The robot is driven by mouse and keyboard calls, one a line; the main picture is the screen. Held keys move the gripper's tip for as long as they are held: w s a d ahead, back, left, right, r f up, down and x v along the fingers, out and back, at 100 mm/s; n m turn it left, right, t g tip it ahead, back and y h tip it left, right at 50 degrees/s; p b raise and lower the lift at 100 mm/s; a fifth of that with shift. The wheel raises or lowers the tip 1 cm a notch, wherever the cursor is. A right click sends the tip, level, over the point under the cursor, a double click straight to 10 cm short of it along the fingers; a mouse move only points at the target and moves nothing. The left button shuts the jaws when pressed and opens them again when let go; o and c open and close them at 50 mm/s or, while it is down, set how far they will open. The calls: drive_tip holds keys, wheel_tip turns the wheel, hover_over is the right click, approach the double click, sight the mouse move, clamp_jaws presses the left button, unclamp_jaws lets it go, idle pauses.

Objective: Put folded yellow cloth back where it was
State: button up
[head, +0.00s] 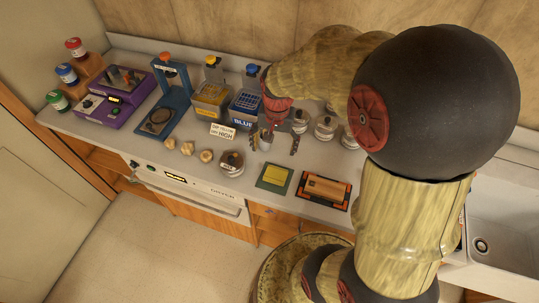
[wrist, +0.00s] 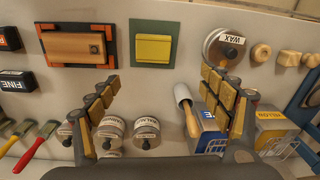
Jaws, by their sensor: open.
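A flat yellow square, which looks like the folded yellow cloth (head: 274,175), lies on a green mat (head: 263,185) near the counter's front edge. The cloth (wrist: 152,49) and the green mat (wrist: 135,63) also show in the wrist view, at the top centre. My gripper (head: 277,137) is over the counter, behind the cloth as the head view shows it. In the wrist view my gripper (wrist: 160,78) has its two fingers wide apart with nothing held between them. The cloth lies beyond the fingertips, apart from them.
A wooden block (head: 324,187) lies on a black and orange tray right of the mat. A wax tin (head: 231,163) and wooden knobs (head: 188,148) stand left. Labelled jars (wrist: 146,131), a white-tipped tool (wrist: 184,97) and a blue box (wrist: 207,133) crowd the area near the fingers.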

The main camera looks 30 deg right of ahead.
drive_tip(key=s+a+r+n+t, duration=0.2)
drive_tip(key=s+a+r+n, duration=0.2)
drive_tip(key=r, duration=0.4)
drive_tip(key=s+a+r+n+t, duration=0.2)
drive_tip(key=s+a+r+n, duration=0.3)
drive_tip(key=s+a+r, duration=0.2)
wheel_tip(320, 180, up, 3)
drive_tip(key=shift+s+f+t, duration=0.2)
drive_tip(key=shift+s+t, duration=0.2)
drive_tip(key=shift+s, duration=0.4)
drive_tip(key=shift+a, duration=0.1)
wheel_tip(320, 180, down, 4)
drive_tip(key=b, duration=0.4)
drive_tip(key=shift+c, duration=0.7)
